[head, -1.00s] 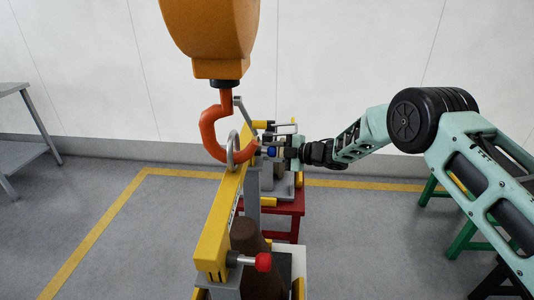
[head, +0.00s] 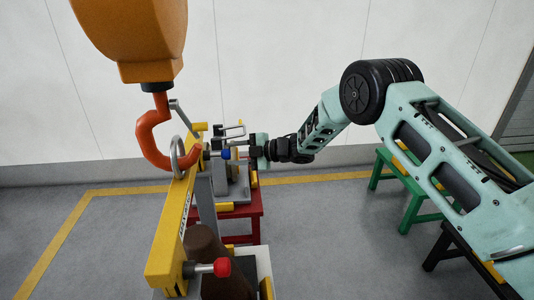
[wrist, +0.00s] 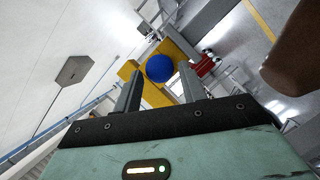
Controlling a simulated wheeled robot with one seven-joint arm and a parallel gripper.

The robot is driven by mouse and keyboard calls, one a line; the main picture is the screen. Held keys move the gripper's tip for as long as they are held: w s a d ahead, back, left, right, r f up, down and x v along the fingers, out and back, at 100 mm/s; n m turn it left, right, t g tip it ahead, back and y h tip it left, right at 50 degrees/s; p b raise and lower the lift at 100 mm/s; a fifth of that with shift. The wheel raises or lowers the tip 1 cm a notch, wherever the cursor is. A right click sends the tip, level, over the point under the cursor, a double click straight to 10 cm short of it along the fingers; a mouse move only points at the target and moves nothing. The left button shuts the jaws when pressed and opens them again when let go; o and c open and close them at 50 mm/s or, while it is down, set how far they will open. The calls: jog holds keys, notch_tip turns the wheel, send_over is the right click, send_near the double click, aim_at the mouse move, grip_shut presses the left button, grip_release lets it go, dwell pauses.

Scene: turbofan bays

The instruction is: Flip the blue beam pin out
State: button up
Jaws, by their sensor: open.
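The blue beam pin shows as a blue round knob (head: 226,153) at the far end of the yellow beam (head: 172,228). In the wrist view the blue knob (wrist: 159,68) lies ahead, between the lines of my two fingers. My gripper (head: 243,152) is just right of the knob in the head view, open and empty. A small gap seems to separate them. In the wrist view the fingers of my gripper (wrist: 160,85) stand apart. The pin's shaft is hidden behind its knob.
An orange hook (head: 150,140) holds the ring (head: 178,160) on the beam. A red-knobbed pin (head: 222,267) is at the beam's near end. A brown cone-like part (head: 205,245) stands beneath. A red stand (head: 243,216) is behind; a green stool (head: 410,200) is right.

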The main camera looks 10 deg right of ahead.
jog(key=b+v, duration=0.3)
jog(key=v, duration=1.1)
jog(key=s+a+r+m+t+h, duration=0.45)
jog(key=r+m+h, duration=0.25)
jog(key=m, duration=0.2)
jog(key=s+d+f+m+g+h, duration=0.1)
jog(key=s+d+m+g+h, duration=0.1)
jog(key=s, duration=1.7)
jog(key=s+d+f+m+g+h, duration=0.1)
jog(key=s+m+g+h, duration=0.4)
jog(key=s, duration=1.5)
jog(key=d+m+g, duration=0.1)
jog(key=g, duration=0.2)
jog(key=shift+d+f+m, duration=0.3)
jog(key=shift+m, duration=0.1)
jog(key=shift+s, duration=0.1)
